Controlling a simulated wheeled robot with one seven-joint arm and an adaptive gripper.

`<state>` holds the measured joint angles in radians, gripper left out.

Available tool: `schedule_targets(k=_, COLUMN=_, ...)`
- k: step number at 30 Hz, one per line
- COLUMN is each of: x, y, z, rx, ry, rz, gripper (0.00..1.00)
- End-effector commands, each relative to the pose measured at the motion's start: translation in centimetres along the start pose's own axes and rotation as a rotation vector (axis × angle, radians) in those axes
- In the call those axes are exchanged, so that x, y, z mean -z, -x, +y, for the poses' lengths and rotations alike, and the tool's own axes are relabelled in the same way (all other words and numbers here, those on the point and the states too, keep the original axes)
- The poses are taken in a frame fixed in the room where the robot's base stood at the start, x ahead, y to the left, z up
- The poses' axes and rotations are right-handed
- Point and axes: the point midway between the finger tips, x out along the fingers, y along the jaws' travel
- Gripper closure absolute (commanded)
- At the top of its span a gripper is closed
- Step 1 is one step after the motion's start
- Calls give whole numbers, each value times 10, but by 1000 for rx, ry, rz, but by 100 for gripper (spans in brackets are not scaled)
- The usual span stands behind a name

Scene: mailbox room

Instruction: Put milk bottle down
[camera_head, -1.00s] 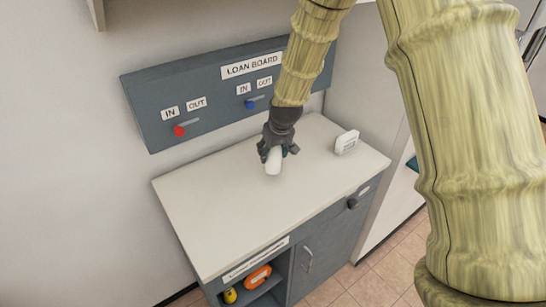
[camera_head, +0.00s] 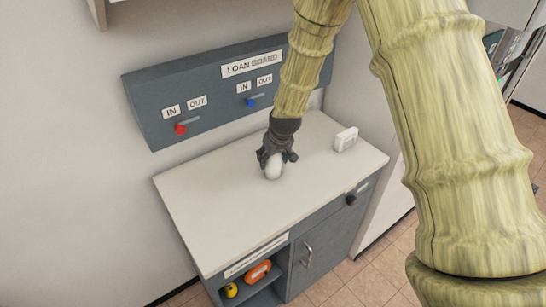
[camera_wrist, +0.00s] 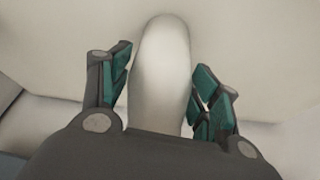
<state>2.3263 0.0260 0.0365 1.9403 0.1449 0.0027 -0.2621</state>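The milk bottle (camera_head: 273,169) is a plain white, rounded shape low over the pale counter top (camera_head: 215,200). My gripper (camera_head: 274,158) is above and around it, pointing down. In the wrist view the bottle (camera_wrist: 160,75) lies between the two teal-padded fingers (camera_wrist: 161,85), which sit close against its sides. The gripper looks shut on it. The bottle's lower end is at or just above the counter; I cannot tell whether it touches. Its upper part is hidden by the gripper in the head view.
A small white box-like item (camera_head: 346,139) stands at the counter's back right. The loan board (camera_head: 215,90) with red and blue sliders is on the wall behind. The counter's left and front are clear. Below, an open shelf holds an orange item (camera_head: 258,272) and a yellow one (camera_head: 230,290).

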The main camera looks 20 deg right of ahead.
Motion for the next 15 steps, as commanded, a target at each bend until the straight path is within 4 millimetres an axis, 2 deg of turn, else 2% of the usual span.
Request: schedule_targets(k=15, x=1, y=6, z=0, rx=0, ry=0, rz=1, gripper=24)
